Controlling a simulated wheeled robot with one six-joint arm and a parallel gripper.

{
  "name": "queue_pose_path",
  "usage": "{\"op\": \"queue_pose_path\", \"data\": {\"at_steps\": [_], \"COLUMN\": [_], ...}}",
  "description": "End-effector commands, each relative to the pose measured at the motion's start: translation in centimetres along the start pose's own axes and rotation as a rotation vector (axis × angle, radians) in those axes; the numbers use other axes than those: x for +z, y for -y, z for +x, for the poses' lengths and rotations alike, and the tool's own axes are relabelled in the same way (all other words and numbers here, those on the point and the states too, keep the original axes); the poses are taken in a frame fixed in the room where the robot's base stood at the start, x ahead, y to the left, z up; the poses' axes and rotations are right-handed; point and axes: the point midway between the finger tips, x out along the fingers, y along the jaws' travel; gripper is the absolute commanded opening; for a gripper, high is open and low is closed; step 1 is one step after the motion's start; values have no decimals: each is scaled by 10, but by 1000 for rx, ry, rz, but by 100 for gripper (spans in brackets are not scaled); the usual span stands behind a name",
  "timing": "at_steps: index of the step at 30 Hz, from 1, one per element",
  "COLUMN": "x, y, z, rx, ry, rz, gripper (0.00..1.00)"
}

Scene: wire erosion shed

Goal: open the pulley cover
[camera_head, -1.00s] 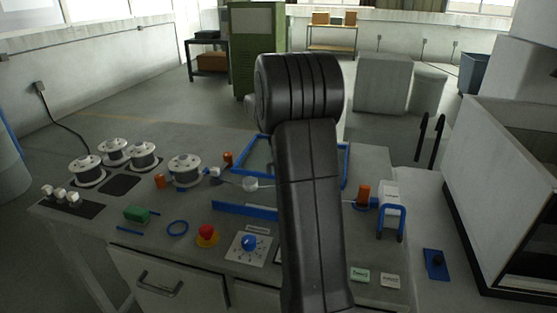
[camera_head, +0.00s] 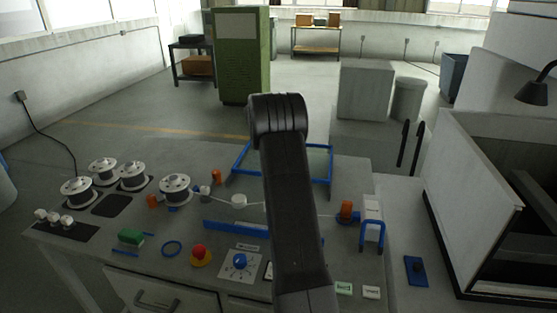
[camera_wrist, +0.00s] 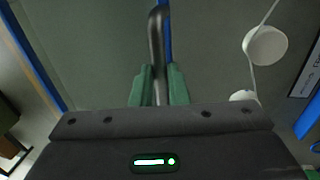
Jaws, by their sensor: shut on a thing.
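The pulley cover (camera_head: 332,165) shows in the head view as a blue frame around a see-through pane, at the back middle of the bench. My arm hides part of it, and its exact tilt is hard to tell. In the wrist view my gripper (camera_wrist: 159,82) has its green fingers shut on a dark bar handle (camera_wrist: 156,40). A blue frame edge (camera_wrist: 166,25) runs just behind the handle. The gripper itself is hidden behind my arm in the head view. A white pulley (camera_wrist: 266,46) lies to the right of the handle in the wrist view.
Wire spools (camera_head: 175,188) stand on the left of the bench. A red button (camera_head: 199,252) and a blue knob (camera_head: 239,261) are at the front. A blue strip (camera_head: 230,228) runs across the bench. An open-fronted grey enclosure (camera_head: 470,180) stands at right.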

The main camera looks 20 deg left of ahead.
Motion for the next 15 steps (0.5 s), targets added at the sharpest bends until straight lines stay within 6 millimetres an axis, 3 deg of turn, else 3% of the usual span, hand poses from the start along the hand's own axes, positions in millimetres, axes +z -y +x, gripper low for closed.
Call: {"op": "queue_pose_path", "data": {"at_steps": [5,6,9,15], "x": [0,0,0,0], "y": [-4,-4,-4,-3], "z": [-3,-3,-3,-2], "rx": [15,15,14,10], "ry": [-3,-3,-2,-2], "rz": [0,0,0,0], "gripper": [0,20,36,36]}}
